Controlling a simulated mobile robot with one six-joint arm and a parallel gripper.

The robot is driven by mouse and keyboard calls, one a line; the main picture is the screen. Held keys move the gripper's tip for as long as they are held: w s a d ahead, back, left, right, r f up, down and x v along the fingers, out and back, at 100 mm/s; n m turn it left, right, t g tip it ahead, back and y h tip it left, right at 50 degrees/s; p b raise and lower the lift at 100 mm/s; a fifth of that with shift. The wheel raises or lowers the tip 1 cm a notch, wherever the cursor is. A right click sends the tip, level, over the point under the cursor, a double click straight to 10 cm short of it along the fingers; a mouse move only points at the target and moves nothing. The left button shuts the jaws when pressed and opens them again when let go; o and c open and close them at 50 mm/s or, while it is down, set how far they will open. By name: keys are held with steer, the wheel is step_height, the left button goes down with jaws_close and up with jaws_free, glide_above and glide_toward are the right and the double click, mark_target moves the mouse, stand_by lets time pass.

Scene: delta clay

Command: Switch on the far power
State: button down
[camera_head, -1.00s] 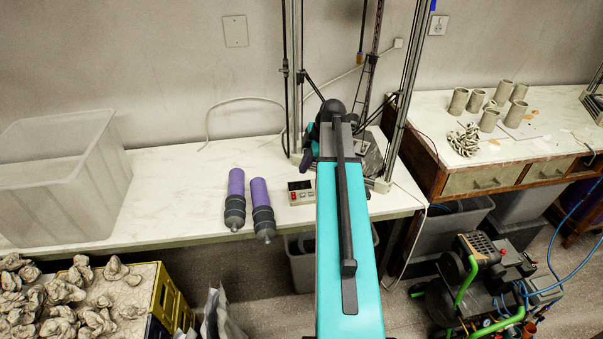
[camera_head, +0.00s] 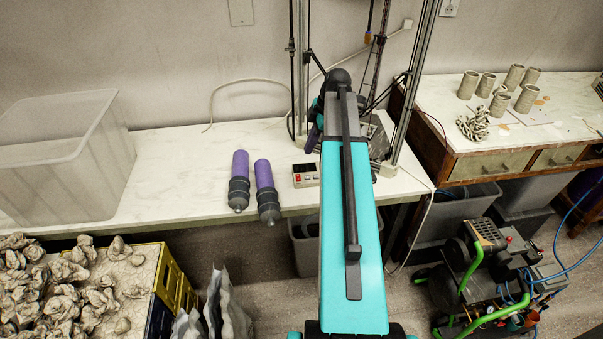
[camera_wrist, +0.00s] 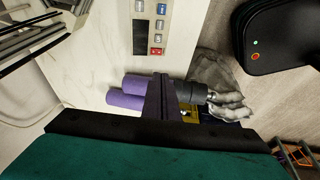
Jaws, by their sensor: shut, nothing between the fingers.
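A small control box (camera_head: 306,175) with red buttons and a dark display sits on the white table, just left of my arm in the head view. It also shows at the top of the wrist view (camera_wrist: 172,42), with red and blue buttons beside the display. Which control is the far power cannot be told. My gripper (camera_wrist: 161,98) shows in the wrist view as dark fingers, shut and empty. It appears below the box in the picture, apart from its buttons.
Two purple cylinders with dark grey ends (camera_head: 240,180) lie left of the box; they also appear behind my fingers in the wrist view (camera_wrist: 132,91). A metal frame (camera_head: 412,85) stands at the back. A clear bin (camera_head: 95,150) is at left. A green-handled machine (camera_head: 468,270) stands right.

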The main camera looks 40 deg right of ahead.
steer(key=shift+r, duration=0.1)
steer(key=shift+a, duration=0.1)
stand_by(0.4)
steer(key=p, duration=0.3)
glide_toward(297, 180)
steer(key=shift+w+a+f, duration=0.15)
steer(key=shift+a+f, duration=0.35)
steer(key=shift+a, duration=0.1)
steer(key=shift+d+p+x, duration=0.25)
steer(key=shift+x, duration=0.85)
steer(key=shift+d+p+x, duration=0.25)
steer(key=shift+x, duration=0.8)
steer(key=shift+f, duration=0.15)
